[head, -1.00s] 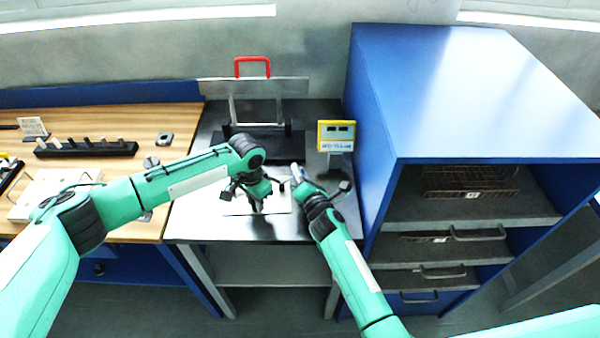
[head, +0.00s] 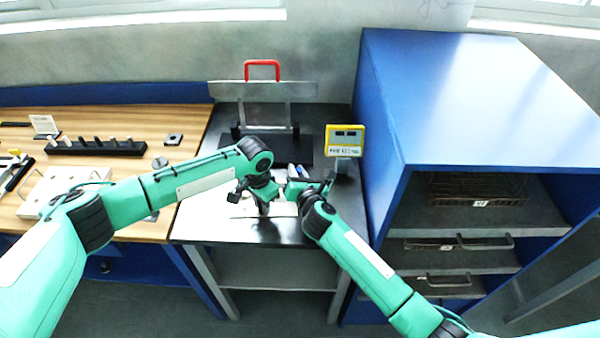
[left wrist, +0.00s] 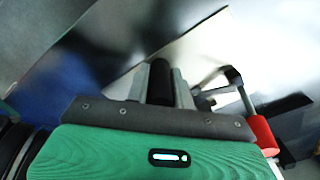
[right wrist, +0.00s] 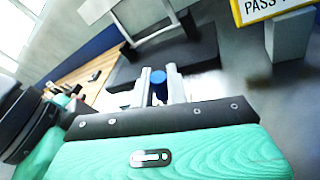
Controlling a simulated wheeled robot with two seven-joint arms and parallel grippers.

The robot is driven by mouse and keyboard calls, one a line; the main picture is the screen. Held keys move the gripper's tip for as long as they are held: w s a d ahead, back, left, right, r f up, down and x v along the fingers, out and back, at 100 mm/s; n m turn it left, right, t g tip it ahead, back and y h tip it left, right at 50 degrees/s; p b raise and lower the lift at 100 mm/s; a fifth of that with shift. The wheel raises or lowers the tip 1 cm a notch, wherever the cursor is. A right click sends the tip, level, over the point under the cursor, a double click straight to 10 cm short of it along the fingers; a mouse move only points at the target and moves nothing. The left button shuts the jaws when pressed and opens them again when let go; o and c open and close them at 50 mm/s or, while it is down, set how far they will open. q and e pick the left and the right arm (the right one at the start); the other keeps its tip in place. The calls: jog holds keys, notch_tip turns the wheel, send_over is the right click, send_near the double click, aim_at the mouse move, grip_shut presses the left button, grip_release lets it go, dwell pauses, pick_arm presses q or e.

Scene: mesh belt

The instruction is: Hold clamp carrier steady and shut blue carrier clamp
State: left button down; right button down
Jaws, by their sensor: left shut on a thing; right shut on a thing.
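My left gripper (head: 263,207) reaches down over the pale plate (head: 284,209) on the dark bench. In the left wrist view it is shut on an upright black cylindrical grip (left wrist: 161,82), seemingly part of the clamp carrier. A metal lever with a red end (left wrist: 262,132) shows right of it. My right gripper (head: 294,178) is close behind and right of the left one. In the right wrist view its fingers are shut on a blue round piece (right wrist: 159,82), seemingly the blue clamp's handle. The arms hide most of the carrier, so the clamp's angle cannot be told.
A stand with a red handle (head: 262,63) is at the back of the bench. A yellow-framed display (head: 345,140) stands right of it, beside the blue cabinet (head: 480,90). The wooden bench (head: 190,118) at left holds a black rack (head: 95,147) and a pale block.

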jog(key=shift+a, duration=0.1)
dwell(0.4)
jog(key=c, duration=1.4)
grip_release()
jog(key=v, duration=1.2)
jog(key=shift+o, duration=0.2)
